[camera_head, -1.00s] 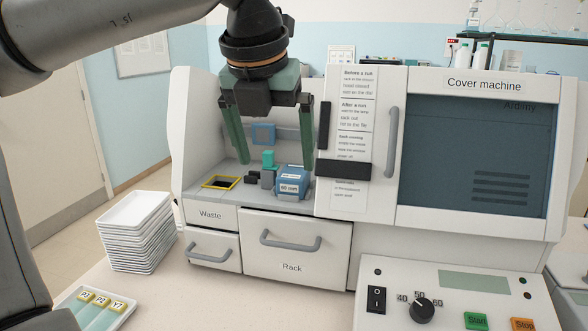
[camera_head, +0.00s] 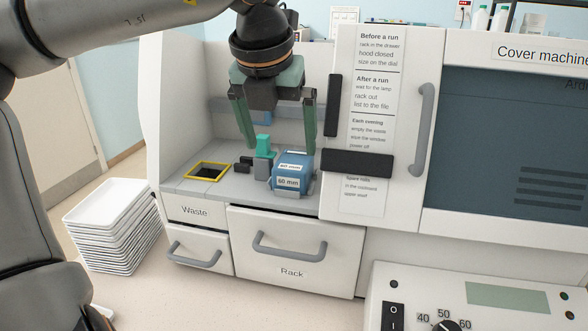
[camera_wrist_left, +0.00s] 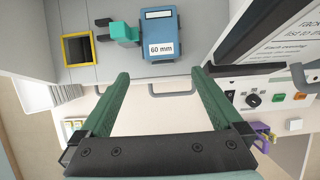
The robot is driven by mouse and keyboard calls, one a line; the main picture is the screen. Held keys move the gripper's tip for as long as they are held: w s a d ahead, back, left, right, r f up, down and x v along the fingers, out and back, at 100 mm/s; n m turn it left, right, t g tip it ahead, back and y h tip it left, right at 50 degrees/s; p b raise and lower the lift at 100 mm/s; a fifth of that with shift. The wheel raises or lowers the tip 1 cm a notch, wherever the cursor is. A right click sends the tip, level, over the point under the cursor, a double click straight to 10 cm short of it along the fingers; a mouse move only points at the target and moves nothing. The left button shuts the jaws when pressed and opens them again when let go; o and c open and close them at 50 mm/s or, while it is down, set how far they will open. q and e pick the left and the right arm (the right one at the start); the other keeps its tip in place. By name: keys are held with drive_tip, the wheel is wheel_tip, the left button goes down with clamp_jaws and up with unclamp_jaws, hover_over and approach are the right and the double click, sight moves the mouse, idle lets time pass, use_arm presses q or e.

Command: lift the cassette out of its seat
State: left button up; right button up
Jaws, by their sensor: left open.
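The cassette (camera_head: 292,171) is a blue block labelled "60 mm". It sits in the open bay of the cover machine, and in the left wrist view the cassette (camera_wrist_left: 161,36) shows at the top centre. A green-topped lever (camera_head: 264,147) stands just left of it. My left gripper (camera_head: 280,150) hangs in the bay, its two green fingers wide apart. In the left wrist view its fingertips (camera_wrist_left: 162,76) are open with nothing between them, and the cassette lies beyond them, apart. My right gripper is not in view.
A yellow-edged waste opening (camera_head: 208,171) lies left of the lever. The hood with its dark handle block (camera_head: 356,163) borders the bay on the right. Below are the Waste and Rack (camera_head: 292,247) drawers. A stack of white trays (camera_head: 112,222) stands at left.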

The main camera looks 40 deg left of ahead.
sight(288, 171)
use_arm(q)
drive_tip(key=p+x, duration=0.1)
drive_tip(key=x, duration=0.6)
drive_tip(key=shift+w+d+f, duration=0.1)
drive_tip(key=shift+w+f, duration=0.05)
drive_tip(key=shift+w, duration=0.05)
drive_tip(key=shift+c, duration=0.2)
drive_tip(key=c, duration=1.5)
